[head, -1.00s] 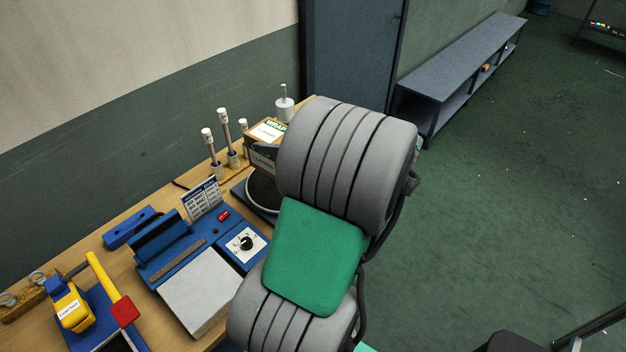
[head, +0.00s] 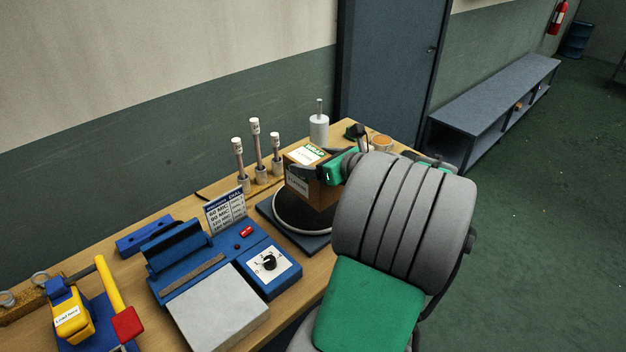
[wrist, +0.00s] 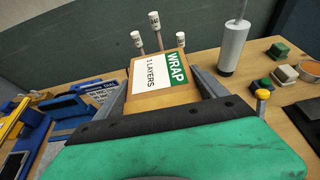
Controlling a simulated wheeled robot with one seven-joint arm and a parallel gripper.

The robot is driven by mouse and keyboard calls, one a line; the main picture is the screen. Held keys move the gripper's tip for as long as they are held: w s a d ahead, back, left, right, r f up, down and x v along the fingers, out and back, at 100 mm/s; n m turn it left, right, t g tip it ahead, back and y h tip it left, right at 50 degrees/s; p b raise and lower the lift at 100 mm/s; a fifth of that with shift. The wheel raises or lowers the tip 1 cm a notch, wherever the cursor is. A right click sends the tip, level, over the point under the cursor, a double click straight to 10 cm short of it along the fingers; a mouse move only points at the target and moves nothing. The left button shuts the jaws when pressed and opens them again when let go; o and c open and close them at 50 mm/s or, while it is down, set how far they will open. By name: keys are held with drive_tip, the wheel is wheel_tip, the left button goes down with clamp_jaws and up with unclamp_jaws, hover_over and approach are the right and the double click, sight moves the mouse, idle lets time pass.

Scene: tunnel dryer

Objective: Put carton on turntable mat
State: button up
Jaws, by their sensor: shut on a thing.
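The carton (head: 325,194) is a brown box with a white and green "WRAP" label on top. My gripper (head: 316,172) is shut on it, with a finger on each side in the wrist view (wrist: 160,92). The turntable mat (head: 283,219) is a dark round disc with a pale rim on a dark blue base. In the head view the carton is over the mat and covers part of it. I cannot tell whether its bottom touches the mat. The mat is hidden in the wrist view.
A blue sealer (head: 180,250) with a dial and a grey plate (head: 218,308) stands left of the turntable. Several white-capped posts (head: 256,150) and a white roll on a spindle (head: 319,128) stand behind. A yellow tape dispenser (head: 70,312) is at far left.

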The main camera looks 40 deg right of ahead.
drive_tip(key=w+d+f+p, duration=0.1)
drive_tip(key=w+d+f, duration=0.3)
drive_tip(key=f, duration=0.5)
drive_tip(key=shift+w+d+f, duration=0.2)
drive_tip(key=shift+w+f, duration=0.1)
drive_tip(key=shift+w, duration=0.5)
drive_tip(key=shift+f, duration=0.15)
drive_tip(key=o, duration=2)
drive_tip(key=shift+f, duration=0.15)
